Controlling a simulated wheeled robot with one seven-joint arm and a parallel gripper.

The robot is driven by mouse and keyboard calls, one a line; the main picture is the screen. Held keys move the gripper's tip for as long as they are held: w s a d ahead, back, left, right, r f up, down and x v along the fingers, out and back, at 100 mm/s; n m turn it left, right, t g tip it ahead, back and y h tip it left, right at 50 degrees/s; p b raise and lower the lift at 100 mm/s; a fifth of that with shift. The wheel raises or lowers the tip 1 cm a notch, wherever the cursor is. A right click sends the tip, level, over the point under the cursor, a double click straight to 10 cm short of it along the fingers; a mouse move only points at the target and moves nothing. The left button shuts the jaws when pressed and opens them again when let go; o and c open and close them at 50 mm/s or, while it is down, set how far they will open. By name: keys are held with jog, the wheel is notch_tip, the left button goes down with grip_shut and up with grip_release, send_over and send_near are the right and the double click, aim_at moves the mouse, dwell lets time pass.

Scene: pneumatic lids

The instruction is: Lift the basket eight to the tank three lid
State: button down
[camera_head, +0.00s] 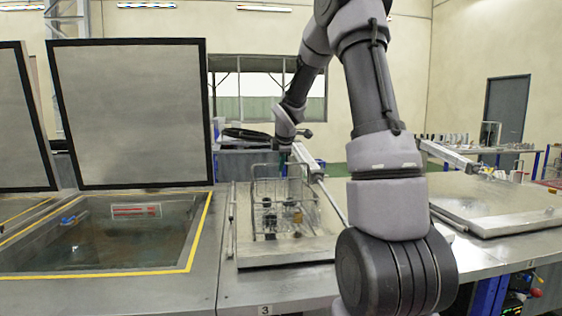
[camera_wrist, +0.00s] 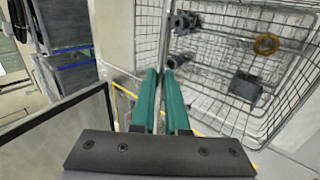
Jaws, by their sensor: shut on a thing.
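The basket is a wire basket (camera_head: 256,203) with several small dark and brassy parts inside. In the head view it is upright over the tank three lid (camera_head: 270,257), a flat, closed metal lid behind the label 3. I cannot tell whether it touches the lid. My gripper (camera_head: 285,152) is above the basket at its upper edge. In the wrist view my gripper (camera_wrist: 161,82) has its green fingers shut on a thin upright metal bar of the basket (camera_wrist: 228,104). The basket's number does not show.
Left of the lid, an open tank (camera_head: 105,240) with yellow edging holds liquid, its raised lid (camera_head: 130,115) upright behind. Another flat lid (camera_head: 500,208) lies at right. A pneumatic cylinder (camera_head: 308,160) stands behind the basket. My arm hides part of the bench.

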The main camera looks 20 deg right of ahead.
jog(key=shift+f, duration=0.55)
dwell(0.8)
jog(key=c, duration=0.8)
grip_release()
jog(key=shift+c, duration=0.2)
jog(key=s+r, duration=0.3)
jog(key=r, duration=0.7)
jog(key=s+a+r, duration=0.1)
jog(key=s+r, duration=0.2)
jog(key=r, duration=0.7)
jog(key=shift+s+a+r, duration=0.2)
jog(key=shift+s+r, duration=0.05)
